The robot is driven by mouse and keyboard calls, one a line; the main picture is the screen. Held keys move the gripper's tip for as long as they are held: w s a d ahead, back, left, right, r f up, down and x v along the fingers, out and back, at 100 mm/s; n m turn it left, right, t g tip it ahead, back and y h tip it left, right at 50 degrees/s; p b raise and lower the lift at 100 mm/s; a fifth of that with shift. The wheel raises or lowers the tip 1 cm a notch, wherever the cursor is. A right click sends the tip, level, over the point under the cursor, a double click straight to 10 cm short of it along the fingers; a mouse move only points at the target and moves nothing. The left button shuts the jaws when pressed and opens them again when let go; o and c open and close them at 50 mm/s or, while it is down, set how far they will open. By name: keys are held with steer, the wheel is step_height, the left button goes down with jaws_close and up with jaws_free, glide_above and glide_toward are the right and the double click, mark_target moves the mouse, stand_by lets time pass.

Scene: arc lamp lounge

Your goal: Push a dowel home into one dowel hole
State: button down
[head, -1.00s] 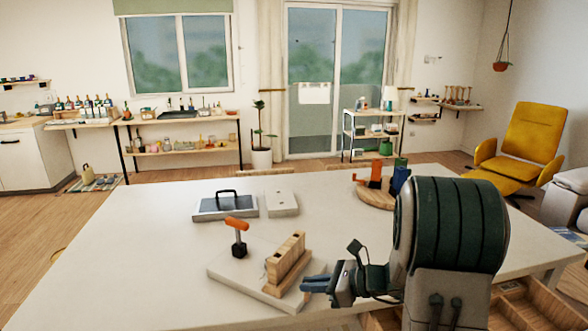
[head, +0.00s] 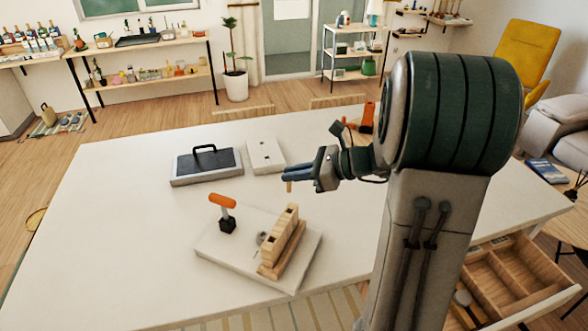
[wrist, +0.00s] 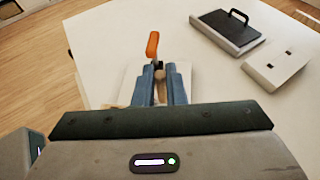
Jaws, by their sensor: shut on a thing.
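A light wooden block (head: 286,228) with holes in its top stands on a pale board (head: 222,255) on the white table. A clamp with an orange handle (head: 222,201) and dark base stands on the board, left of the block. My gripper (head: 287,174) is raised above the table, beyond the block in the head view. It is shut on a small wooden dowel (head: 289,187), whose end points down below the blue fingers. In the wrist view the dowel (wrist: 160,90) shows between the fingers. The dowel is apart from the block. The fingers hide much of the board there.
A dark-topped tray with a black handle (head: 207,165) and a pale plate with two slots (head: 266,155) lie at the back of the table (head: 130,225). An open compartmented drawer (head: 515,283) juts out at right. The table's left side is clear.

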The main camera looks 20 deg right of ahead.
steer(key=shift+w+n+g, duration=0.1)
steer(key=shift+n+g, duration=0.2)
steer(key=shift+g, duration=0.2)
steer(key=b, duration=0.4)
glide_above(295, 211)
steer(key=shift+f, duration=2.95)
steer(key=shift+f+b, duration=0.95)
steer(key=shift+f, duration=0.6)
steer(key=c, duration=1.4)
jaws_free()
steer(key=b+v, duration=0.1)
steer(key=v, duration=1.3)
steer(key=shift+f+b, duration=0.2)
steer(key=shift+b, duration=0.1)
steer(key=shift+a, duration=0.1)
